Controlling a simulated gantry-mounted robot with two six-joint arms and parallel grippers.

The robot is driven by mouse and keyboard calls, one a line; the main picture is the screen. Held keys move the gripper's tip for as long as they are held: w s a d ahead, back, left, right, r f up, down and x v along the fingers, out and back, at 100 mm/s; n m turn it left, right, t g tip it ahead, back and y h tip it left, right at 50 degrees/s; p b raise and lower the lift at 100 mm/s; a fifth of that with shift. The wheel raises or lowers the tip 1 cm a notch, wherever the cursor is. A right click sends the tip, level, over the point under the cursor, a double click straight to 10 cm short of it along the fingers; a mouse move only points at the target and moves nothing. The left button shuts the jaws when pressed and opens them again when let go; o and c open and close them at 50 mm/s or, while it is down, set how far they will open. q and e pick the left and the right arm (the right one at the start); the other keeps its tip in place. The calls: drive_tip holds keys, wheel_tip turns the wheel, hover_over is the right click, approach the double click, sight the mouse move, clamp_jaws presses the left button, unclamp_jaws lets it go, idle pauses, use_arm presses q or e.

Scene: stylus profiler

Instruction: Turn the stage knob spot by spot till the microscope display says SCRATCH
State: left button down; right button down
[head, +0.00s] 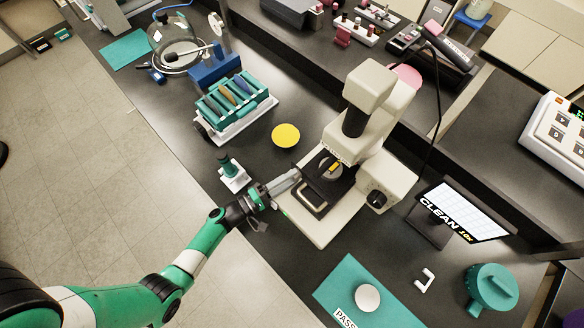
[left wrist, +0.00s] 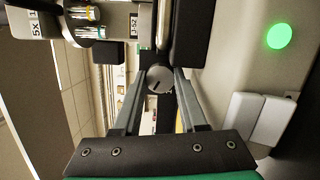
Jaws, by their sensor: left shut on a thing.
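The cream microscope (head: 372,92) stands on the bench, with a dark stage (head: 322,200) under its head. My left gripper (head: 297,174) reaches in at the stage's left side. In the left wrist view my left gripper (left wrist: 160,84) is shut on the round silver stage knob (left wrist: 159,77), which has a dark line across its face. In the head view I cannot make out the knob at the fingertips. The microscope display (head: 462,212) reads CLEAN 10x. My right gripper is not in view.
A green light (left wrist: 279,36) glows beside the gripper. A yellow disc (head: 285,135) and a teal rack (head: 236,98) lie behind my arm. A teal PASS mat (head: 352,283) with a white disc (head: 367,297) lies in front. A dark knob (head: 376,199) is on the microscope's near right side.

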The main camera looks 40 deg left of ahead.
use_arm(q)
drive_tip(key=shift+f, duration=0.15)
drive_tip(key=shift+c, duration=2.3)
unclamp_jaws()
drive_tip(key=shift+s+a, duration=0.1)
drive_tip(key=shift+a, duration=0.05)
drive_tip(key=s+p, duration=0.1)
drive_tip(key=s, duration=0.7)
